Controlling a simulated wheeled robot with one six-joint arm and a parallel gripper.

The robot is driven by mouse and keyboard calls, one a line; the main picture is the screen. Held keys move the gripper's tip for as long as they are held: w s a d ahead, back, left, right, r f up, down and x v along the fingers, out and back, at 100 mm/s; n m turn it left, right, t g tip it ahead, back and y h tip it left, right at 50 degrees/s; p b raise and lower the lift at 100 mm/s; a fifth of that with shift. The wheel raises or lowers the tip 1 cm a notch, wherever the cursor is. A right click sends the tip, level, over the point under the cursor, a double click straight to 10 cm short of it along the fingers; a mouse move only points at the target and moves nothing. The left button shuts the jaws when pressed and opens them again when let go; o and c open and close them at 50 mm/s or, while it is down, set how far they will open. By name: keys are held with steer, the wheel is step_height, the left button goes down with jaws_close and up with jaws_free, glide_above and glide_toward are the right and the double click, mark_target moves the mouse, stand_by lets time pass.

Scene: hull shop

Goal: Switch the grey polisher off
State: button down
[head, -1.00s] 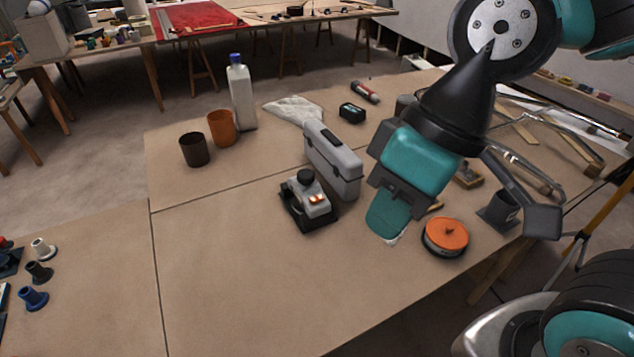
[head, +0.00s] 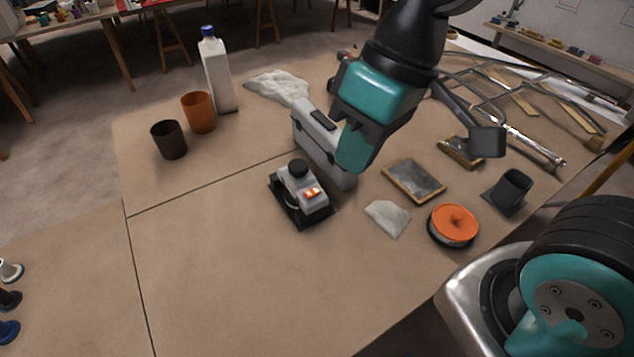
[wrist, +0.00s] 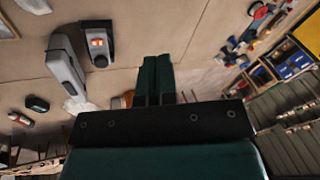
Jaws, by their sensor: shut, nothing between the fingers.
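The grey polisher (head: 302,194) sits on the brown table near the middle of the head view. It has a black knob on top, a dark base and an orange-lit switch (head: 312,193) on its near right side. In the wrist view the polisher (wrist: 97,45) is at the upper left, its switch (wrist: 97,42) glowing orange. My gripper (head: 356,150) is above the table, to the right of the polisher and apart from it. In the wrist view its two teal fingers (wrist: 156,78) are together, with nothing between them.
A grey case (head: 318,142) stands right behind the polisher, partly hidden by my gripper. An orange round tin (head: 453,225), a pale cloth (head: 387,217) and a framed dark plate (head: 414,181) lie to the right. Two cups and a white bottle (head: 217,72) stand back left. The front table is clear.

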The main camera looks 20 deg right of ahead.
steer(key=w+d+f+m+h+b, duration=0.1)
steer(key=w+f+b, duration=0.1)
steer(key=w+f, duration=0.35)
steer(key=w+d+f+m+h+b, duration=0.1)
steer(key=w+f+b, duration=0.1)
steer(key=w, duration=0.6)
steer(key=m+h+b, duration=0.2)
glide_above(316, 190)
step_height(316, 190, down, 10)
steer(key=shift+w+d+r, duration=0.15)
steer(key=shift+r, duration=0.1)
steer(key=shift+f, duration=0.1)
step_height(316, 190, down, 14)
steer(key=shift+r+p, duration=0.1)
steer(key=shift+p, duration=0.95)
steer(key=shift+d+f, duration=0.1)
steer(key=shift+f, duration=0.15)
steer(key=shift+a, duration=0.2)
